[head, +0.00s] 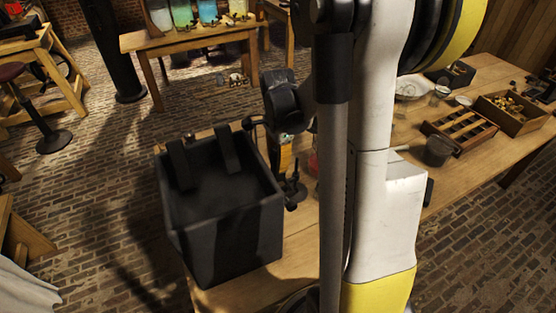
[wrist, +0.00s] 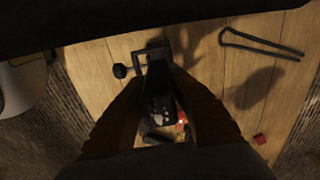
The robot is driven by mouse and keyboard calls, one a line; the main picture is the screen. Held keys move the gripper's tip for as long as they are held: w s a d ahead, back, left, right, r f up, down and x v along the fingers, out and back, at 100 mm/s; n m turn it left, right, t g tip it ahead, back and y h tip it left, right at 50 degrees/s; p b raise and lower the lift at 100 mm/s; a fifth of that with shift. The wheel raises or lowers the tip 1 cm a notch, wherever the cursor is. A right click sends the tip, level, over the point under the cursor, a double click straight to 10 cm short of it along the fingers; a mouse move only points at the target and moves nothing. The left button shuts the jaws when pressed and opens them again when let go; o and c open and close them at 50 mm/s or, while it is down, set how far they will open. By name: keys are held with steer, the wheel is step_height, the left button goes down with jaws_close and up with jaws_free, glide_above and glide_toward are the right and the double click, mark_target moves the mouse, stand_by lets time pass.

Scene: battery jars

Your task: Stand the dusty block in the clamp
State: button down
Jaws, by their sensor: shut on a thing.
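In the wrist view my gripper (wrist: 163,78) points down at the wooden table, its two dark fingers closed in on a dark block with pale specks (wrist: 160,108), which I take to be the dusty block. A dark metal frame with a round knob at its left, which looks like the clamp (wrist: 143,60), is on the table at the fingertips. I cannot tell whether the block touches the clamp or is inside it. In the head view my gripper is largely hidden behind my arm and a dark box shape.
Long dark tongs (wrist: 260,45) and a small red piece (wrist: 260,138) lie on the table. On the right in the head view are a slatted wooden rack (head: 459,132), a dark pot (head: 438,151) and a wooden box (head: 512,110). Jars (head: 182,15) stand on a far table.

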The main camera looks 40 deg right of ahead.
steer(key=shift+f+b, duration=0.6)
steer(key=shift+f, duration=0.15)
stand_by(1.2)
steer(key=shift+f+b, duration=0.3)
steer(key=shift+f, duration=0.05)
steer(key=shift+f, duration=0.15)
steer(key=shift+s+f+b, duration=0.15)
steer(key=shift+b, duration=0.15)
stand_by(0.7)
steer(key=c, duration=1.2)
jaws_free()
step_height(320, 180, up, 12)
steer(key=shift+r, duration=0.2)
